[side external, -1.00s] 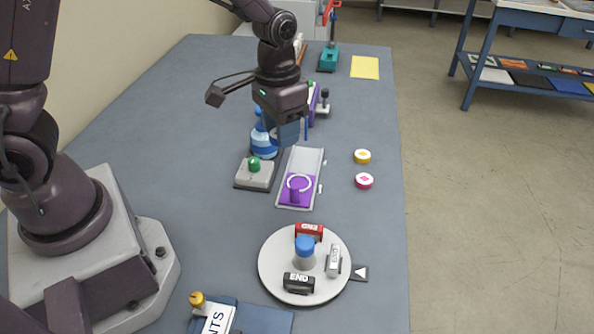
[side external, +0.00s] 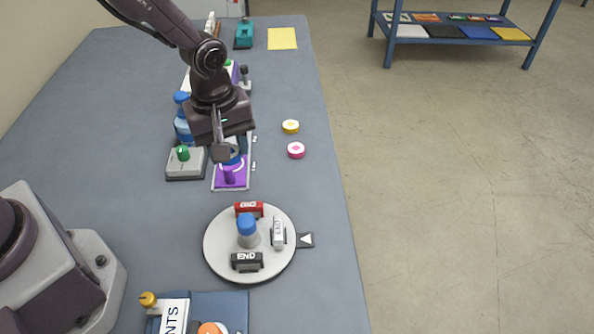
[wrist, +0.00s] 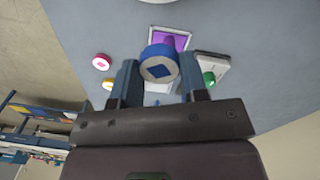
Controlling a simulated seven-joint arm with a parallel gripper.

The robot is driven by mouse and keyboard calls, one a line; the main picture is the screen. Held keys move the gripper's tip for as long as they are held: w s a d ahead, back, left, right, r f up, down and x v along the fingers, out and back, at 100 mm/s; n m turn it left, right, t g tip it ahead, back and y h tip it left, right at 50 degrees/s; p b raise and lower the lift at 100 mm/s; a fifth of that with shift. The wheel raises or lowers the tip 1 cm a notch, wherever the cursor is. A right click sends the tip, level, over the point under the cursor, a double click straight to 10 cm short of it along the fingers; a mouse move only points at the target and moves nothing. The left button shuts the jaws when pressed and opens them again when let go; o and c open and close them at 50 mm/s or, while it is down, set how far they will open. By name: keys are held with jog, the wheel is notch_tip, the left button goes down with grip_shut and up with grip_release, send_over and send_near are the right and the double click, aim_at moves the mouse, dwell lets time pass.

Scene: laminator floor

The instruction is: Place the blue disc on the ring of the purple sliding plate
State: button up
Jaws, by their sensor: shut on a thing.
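My gripper (side external: 229,152) is over the purple sliding plate (side external: 231,184), at the near end of its pale track. It is shut on the blue disc (wrist: 158,65), which shows a white face with a blue diamond between the two fingers in the wrist view. In the side view the disc (side external: 235,158) is partly hidden by the gripper. The disc and gripper hide part of the plate's ring, and a purple knob stands at the plate's front. The purple plate also shows behind the disc in the wrist view (wrist: 181,41). I cannot tell whether disc and ring touch.
A grey box with a green knob (side external: 184,153) stands close left of the track. Yellow (side external: 290,126) and pink (side external: 296,150) discs lie to the right. A round white turntable (side external: 220,258) with labelled blocks is in front. A blue-topped object (side external: 182,125) stands behind.

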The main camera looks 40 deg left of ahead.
jog(key=shift+w+n, duration=0.15)
jog(key=shift+n, duration=0.85)
jog(key=shift+w, duration=0.1)
jog(key=w+d+f, duration=0.2)
jog(key=w+f, duration=0.2)
jog(key=w, duration=0.4)
send_over(297, 172)
jog(key=s, duration=0.1)
notch_tip(297, 172, down, 5)
jog(key=shift+s+a+r, duration=0.1)
jog(key=shift+a+r, duration=0.05)
jog(key=shift+r, duration=0.05)
jog(key=shift+w+f, duration=0.2)
jog(key=shift+f, duration=0.1)
jog(key=shift+w+f, duration=0.2)
jog(key=shift+f, duration=0.65)
jog(key=shift+w+f, duration=0.15)
jog(key=shift+f, duration=0.7)
